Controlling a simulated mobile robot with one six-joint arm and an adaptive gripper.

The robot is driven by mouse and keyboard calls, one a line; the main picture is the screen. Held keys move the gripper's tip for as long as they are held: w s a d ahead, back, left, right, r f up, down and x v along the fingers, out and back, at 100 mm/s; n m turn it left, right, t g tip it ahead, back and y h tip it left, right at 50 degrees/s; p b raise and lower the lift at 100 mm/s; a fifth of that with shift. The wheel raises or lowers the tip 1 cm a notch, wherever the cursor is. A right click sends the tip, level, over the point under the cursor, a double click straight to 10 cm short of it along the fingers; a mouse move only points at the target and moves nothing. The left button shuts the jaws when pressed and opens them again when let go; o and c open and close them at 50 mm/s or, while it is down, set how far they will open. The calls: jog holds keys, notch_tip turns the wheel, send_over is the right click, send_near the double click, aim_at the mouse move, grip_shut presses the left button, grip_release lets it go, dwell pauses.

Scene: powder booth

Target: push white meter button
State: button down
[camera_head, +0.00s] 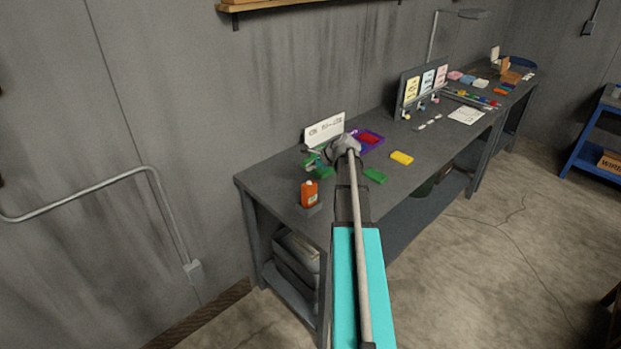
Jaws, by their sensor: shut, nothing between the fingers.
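A dark upright panel (404,99) stands at the back of the bench and carries a yellow, a white and a pink meter card. The white meter (428,80) is in the middle. Small button-like parts sit below the cards, and the one below the white meter (421,106) is too small to make out clearly. My gripper (345,146) is shut and empty over the near part of the bench, left of the panel and apart from it. My own arm hides much of it, and its fingertips are not clear.
A white sign (325,129) and a purple tray (372,136) with red contents are close to my gripper. An orange bottle (309,194), green blocks (375,176) and a yellow block (402,158) lie nearby.

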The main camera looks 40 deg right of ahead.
jog(key=shift+r+p, duration=0.75)
jog(key=shift+r, duration=0.3)
jog(key=shift+a, duration=0.1)
jog(key=shift+a+f, duration=0.15)
jog(key=shift+a, duration=0.2)
jog(key=s+a+f+n+g+b, duration=0.1)
jog(key=s+a+f+n+g, duration=0.3)
jog(key=a, duration=0.7)
jog(key=w+a+f+n+b, duration=0.1)
jog(key=a+n, duration=0.6)
jog(key=a, duration=0.5)
jog(key=s+a+f+n+g+h+b, duration=0.1)
jog(key=s+a+f+n+g, duration=0.1)
jog(key=s+a+n, duration=0.4)
jog(key=s+a+f+n+g+h+b, duration=0.1)
jog(key=s+a+n, duration=0.5)
jog(key=a, duration=0.7)
jog(key=shift+s+f+n+g+h, duration=0.35)
jog(key=shift+s+f+g, duration=0.25)
jog(key=shift+s+g, duration=0.25)
